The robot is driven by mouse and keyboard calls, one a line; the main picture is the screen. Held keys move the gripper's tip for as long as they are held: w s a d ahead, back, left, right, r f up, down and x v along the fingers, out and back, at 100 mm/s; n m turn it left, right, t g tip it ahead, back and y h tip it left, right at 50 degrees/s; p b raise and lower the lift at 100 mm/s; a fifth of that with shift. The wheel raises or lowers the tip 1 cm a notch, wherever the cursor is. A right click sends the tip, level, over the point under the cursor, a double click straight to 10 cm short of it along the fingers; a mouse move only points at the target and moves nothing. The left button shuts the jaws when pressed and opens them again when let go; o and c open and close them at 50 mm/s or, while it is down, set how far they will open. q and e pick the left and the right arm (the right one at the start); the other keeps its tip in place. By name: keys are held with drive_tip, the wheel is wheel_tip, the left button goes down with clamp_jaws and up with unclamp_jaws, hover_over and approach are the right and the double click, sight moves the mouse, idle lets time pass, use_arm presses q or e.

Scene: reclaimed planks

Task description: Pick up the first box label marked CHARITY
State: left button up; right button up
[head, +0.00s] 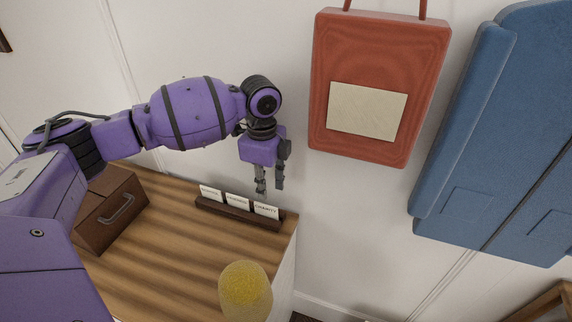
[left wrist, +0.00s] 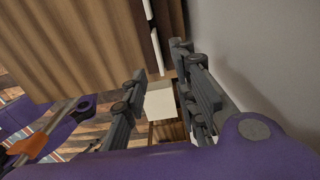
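The white label that reads CHARITY (head: 266,210) stands at the right end of a dark wooden holder (head: 238,213) on the striped wooden top. Two more white labels, one in the middle (head: 237,201) and one at the left (head: 210,193), stand beside it; their print is too small to read surely. My left gripper (head: 262,188) points down just above and behind the labels, close to the wall. In the left wrist view my left gripper (left wrist: 163,95) has its fingers apart, and the dark holder (left wrist: 170,30) shows beyond them. My right gripper is not in view.
A brown box with a handle (head: 110,208) stands at the left of the top (head: 170,265). A yellow rounded object (head: 245,291) is near the front edge. A red bag (head: 375,80) and blue padded piece (head: 495,130) are right. A pale block (left wrist: 160,102) shows between the wrist-view fingers.

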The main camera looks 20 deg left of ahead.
sight(264, 205)
use_arm(q)
drive_tip(key=shift+s+f, duration=0.1)
drive_tip(key=shift+f, duration=0.3)
drive_tip(key=f, duration=0.2)
drive_tip(key=shift+s+a+f, duration=0.25)
drive_tip(key=shift+s+f, duration=0.05)
drive_tip(key=shift+s, duration=0.05)
drive_tip(key=f, duration=0.3)
drive_tip(key=shift+w+a+f, duration=0.15)
drive_tip(key=shift+w+f, duration=0.15)
drive_tip(key=shift+f, duration=0.2)
clamp_jaws()
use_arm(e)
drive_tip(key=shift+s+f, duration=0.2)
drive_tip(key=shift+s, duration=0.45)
